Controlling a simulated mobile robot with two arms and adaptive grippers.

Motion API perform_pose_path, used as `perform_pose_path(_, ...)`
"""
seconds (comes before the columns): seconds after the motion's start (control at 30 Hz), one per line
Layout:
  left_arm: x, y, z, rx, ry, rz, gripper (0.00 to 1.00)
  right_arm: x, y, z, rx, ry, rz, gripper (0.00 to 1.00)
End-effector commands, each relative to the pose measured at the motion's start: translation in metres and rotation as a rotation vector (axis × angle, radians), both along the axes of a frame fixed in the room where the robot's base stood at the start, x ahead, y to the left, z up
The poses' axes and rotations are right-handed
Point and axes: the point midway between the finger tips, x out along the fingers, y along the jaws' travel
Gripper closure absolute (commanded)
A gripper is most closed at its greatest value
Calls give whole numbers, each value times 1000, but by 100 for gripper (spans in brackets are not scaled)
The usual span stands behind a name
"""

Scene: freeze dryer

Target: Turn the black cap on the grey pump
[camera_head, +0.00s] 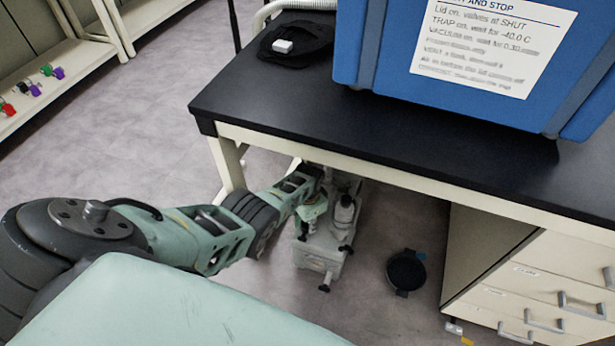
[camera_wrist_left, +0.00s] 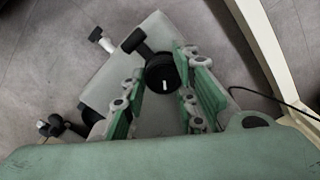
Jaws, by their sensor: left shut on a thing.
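The grey pump (camera_head: 318,253) stands on the floor under the black-topped bench; its pale body also shows in the left wrist view (camera_wrist_left: 150,32). The black cap (camera_wrist_left: 160,73) is round with a short white mark on top, and it sits on the pump. My left gripper (camera_head: 312,195) reaches under the bench edge from the left. In the left wrist view its two green fingers (camera_wrist_left: 161,82) stand on either side of the cap, shut on it. In the head view the gripper and the bench hide the cap. My right gripper is not in view.
The black bench (camera_head: 270,90) carries a blue machine (camera_head: 400,45) with a printed sheet. A bench leg (camera_head: 227,162) is close to my left arm. A round black object (camera_head: 406,271) lies on the floor by the drawers (camera_head: 530,290). A dark cable (camera_wrist_left: 262,97) runs beside the fingers.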

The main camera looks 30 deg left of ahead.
Motion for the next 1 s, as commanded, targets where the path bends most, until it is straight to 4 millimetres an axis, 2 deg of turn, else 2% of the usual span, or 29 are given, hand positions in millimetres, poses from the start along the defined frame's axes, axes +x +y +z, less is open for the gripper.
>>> perform_pose_path(0.03,-9,-4,-5,-7,23,46,99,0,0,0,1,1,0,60)
perform_pose_path(0.5,-4,-8,-5,-11,22,461,99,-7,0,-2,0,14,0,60)
perform_pose_path(0.7,-3,-10,-5,-12,22,582,99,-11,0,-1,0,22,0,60)
perform_pose_path(1.0,-2,-10,-5,-13,22,676,99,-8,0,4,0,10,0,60)
